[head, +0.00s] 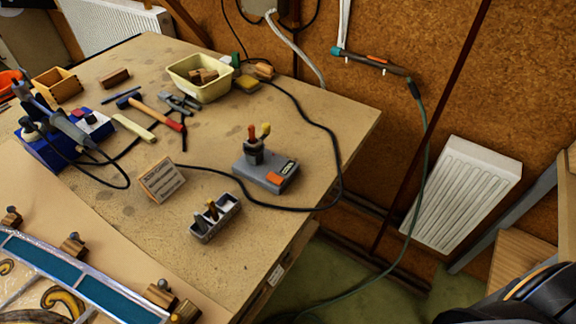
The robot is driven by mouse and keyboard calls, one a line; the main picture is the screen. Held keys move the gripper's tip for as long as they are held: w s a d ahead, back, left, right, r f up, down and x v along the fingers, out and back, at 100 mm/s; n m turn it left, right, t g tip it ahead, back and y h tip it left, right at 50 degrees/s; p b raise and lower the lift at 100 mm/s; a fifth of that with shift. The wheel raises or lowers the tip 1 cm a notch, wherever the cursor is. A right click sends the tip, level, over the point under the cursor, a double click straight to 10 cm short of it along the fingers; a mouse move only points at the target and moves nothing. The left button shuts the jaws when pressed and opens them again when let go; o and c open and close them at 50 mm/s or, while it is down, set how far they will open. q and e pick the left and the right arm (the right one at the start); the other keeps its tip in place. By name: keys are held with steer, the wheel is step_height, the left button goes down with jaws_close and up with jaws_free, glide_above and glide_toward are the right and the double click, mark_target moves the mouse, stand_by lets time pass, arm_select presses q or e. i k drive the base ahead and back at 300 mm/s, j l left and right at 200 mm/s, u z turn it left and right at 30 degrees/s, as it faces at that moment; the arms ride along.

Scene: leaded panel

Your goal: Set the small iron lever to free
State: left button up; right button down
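A grey control box (266,170) stands on the wooden workbench, right of its middle. The red one stands nearly upright; the yellow one leans a little to the right. I cannot tell which is the small iron lever, and the box's label is too small to read. A small card (162,182) with unreadable writing stands to the left of the box.
A grey slotted holder (215,218) stands in front of the box. Black cables cross the workbench (240,262). A hammer (158,112), a cream tub (201,77) and a blue station (66,140) lie further left. A leaded panel (75,275) is at front left.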

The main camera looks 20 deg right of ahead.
mark_target(265, 127)
steer(key=l+u, duration=0.15)
steer(key=l, duration=0.25)
steer(key=k+l+u, duration=0.1)
steer(key=l, duration=0.25)
steer(key=k+l+u, duration=0.15)
steer(key=l, duration=0.2)
steer(key=l+u, duration=0.1)
steer(key=l, duration=0.3)
steer(key=k+l+u, duration=0.25)
steer(key=l, duration=0.4)
steer(key=k, duration=0.1)
